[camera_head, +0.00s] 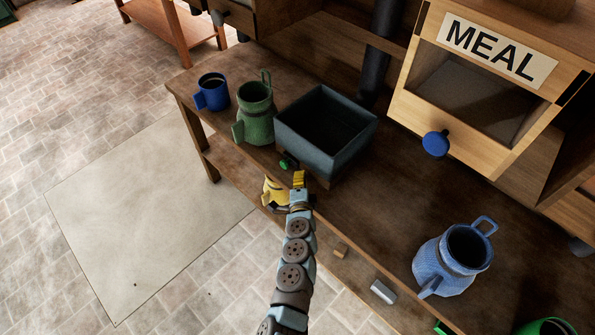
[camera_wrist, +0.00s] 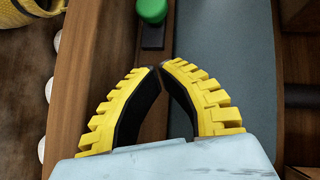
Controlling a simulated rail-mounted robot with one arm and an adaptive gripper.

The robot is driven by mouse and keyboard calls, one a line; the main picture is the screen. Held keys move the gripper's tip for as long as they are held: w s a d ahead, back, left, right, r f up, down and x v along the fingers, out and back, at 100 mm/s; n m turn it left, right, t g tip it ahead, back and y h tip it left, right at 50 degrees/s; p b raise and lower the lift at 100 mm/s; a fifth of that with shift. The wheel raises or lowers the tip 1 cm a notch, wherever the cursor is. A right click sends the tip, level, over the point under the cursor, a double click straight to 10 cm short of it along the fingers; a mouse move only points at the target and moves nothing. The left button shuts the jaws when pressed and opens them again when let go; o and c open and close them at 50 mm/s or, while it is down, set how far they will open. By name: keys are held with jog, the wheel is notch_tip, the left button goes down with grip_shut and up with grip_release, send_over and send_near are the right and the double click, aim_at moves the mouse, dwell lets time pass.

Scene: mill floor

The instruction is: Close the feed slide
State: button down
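A wooden box labelled MEAL (camera_head: 568,75) hangs at the upper right, its window open, with a round blue knob (camera_head: 436,143) at its lower front. No part is marked as the feed slide, so I cannot tell which it is. A small green knob (camera_head: 287,163) on a dark base sits by the bench's front edge, beside the grey bin; it also shows at the top of the wrist view (camera_wrist: 152,8). My gripper (camera_head: 299,174) is close to this knob but apart from it. Its yellow fingers (camera_wrist: 160,66) meet at their tips, with nothing between them.
A grey bin (camera_head: 320,152), a green jug (camera_head: 257,125) and a blue mug (camera_head: 213,92) stand on the bench. A blue jug (camera_head: 440,275) stands at the right. A yellow jug (camera_head: 272,192) is below the front edge. Bare benchtop lies between bin and blue jug.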

jog(key=shift+s+a+r, duration=0.1)
jog(key=shift+s+a, duration=0.1)
jog(key=shift+s, duration=0.2)
jog(key=shift+s+a+r, duration=0.1)
jog(key=shift+s+a, duration=0.05)
jog(key=shift+s, duration=0.25)
jog(key=s+r, duration=0.1)
jog(key=s, duration=0.6)
jog(key=shift+r, duration=0.15)
